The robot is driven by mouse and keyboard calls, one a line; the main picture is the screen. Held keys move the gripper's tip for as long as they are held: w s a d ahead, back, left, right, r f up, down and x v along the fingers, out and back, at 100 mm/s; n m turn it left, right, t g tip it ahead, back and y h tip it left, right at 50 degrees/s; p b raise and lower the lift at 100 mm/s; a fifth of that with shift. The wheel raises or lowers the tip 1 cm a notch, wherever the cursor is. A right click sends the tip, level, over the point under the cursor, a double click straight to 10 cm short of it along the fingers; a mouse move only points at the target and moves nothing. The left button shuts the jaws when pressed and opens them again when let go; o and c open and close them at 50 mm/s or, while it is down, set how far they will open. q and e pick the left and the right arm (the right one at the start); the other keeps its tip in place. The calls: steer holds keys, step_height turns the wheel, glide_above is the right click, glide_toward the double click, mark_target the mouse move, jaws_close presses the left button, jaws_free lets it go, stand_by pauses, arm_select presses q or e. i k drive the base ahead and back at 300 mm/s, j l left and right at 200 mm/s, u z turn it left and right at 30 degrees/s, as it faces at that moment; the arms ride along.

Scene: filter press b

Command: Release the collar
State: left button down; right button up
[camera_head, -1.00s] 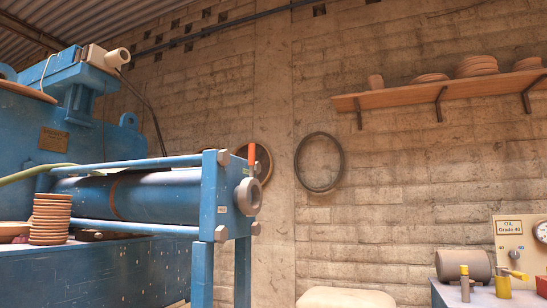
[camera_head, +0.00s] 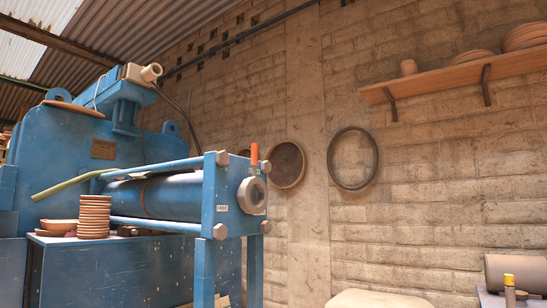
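The blue press (camera_head: 160,195) stands at the left with its cylinder lying level between tie bars. A grey round collar (camera_head: 252,195) sits on the outer face of its blue end plate (camera_head: 222,195). A small lever with an orange handle (camera_head: 254,153) stands upright at the top of that plate. I cannot tell from here whether the collar is locked. An olive-green bar or hose (camera_head: 72,184) slants up toward the cylinder's far end. Neither of my grippers is in view.
A stack of clay discs (camera_head: 94,216) stands on the press's blue base. A wooden shelf (camera_head: 450,75) with clay ware crosses the wall at upper right. A black ring (camera_head: 353,158) and a round sieve (camera_head: 286,164) hang on the wall. A bench with a cylinder (camera_head: 515,273) is at lower right.

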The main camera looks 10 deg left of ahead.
mark_target(245, 204)
steer(key=i+l+u, duration=0.1)
steer(key=l, duration=0.25)
steer(key=i+l, duration=0.25)
steer(key=l, duration=0.15)
steer(key=i+l+u, duration=0.15)
steer(key=l, duration=0.2)
steer(key=i+l+u, duration=0.15)
steer(key=i+l, duration=0.3)
steer(key=i+l+u, duration=0.15)
steer(key=i+l, duration=0.25)
steer(key=l, duration=0.2)
steer(key=i+j+u, duration=0.1)
steer(key=i+u, duration=0.2)
steer(key=i, duration=0.75)
